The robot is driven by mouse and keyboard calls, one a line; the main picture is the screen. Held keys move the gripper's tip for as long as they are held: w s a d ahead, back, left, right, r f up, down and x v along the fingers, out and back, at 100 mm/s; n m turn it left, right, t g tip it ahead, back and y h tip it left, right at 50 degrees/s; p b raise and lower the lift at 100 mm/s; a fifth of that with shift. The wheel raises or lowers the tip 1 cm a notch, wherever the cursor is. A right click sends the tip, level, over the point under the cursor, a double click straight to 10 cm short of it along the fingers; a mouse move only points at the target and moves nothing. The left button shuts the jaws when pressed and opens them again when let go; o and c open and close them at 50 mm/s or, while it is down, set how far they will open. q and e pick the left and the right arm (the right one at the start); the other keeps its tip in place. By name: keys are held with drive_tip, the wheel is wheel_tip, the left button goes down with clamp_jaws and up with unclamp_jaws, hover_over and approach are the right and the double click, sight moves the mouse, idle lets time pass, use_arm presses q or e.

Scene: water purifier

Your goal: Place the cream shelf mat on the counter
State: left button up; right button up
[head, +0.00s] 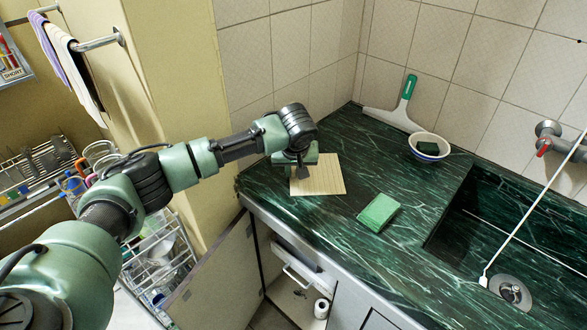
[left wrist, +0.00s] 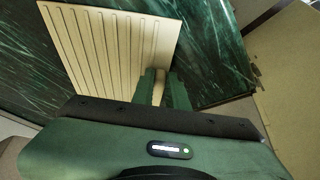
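The cream shelf mat (head: 323,178) is a pale ribbed square at the left end of the dark green marble counter (head: 330,215). It looks flat; I cannot tell whether it fully touches the counter. My left gripper (head: 300,172) reaches in from the left at the mat's left edge. In the left wrist view the mat (left wrist: 112,45) runs up to the gripper's fingers (left wrist: 164,88), which are close together with a cream strip between them, apparently the mat's edge. The fingertips are partly hidden. My right gripper is not in view.
A green sponge (head: 379,212) lies right of the mat. A bowl (head: 429,147) with a dark pad and a green-handled squeegee (head: 402,105) are near the wall. The sink (head: 510,225) is at right. A cabinet door (head: 218,275) hangs open below the counter.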

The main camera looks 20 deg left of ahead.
use_arm(q)
drive_tip(key=o, duration=0.4)
drive_tip(key=shift+r, duration=0.1)
drive_tip(key=v, duration=1.2)
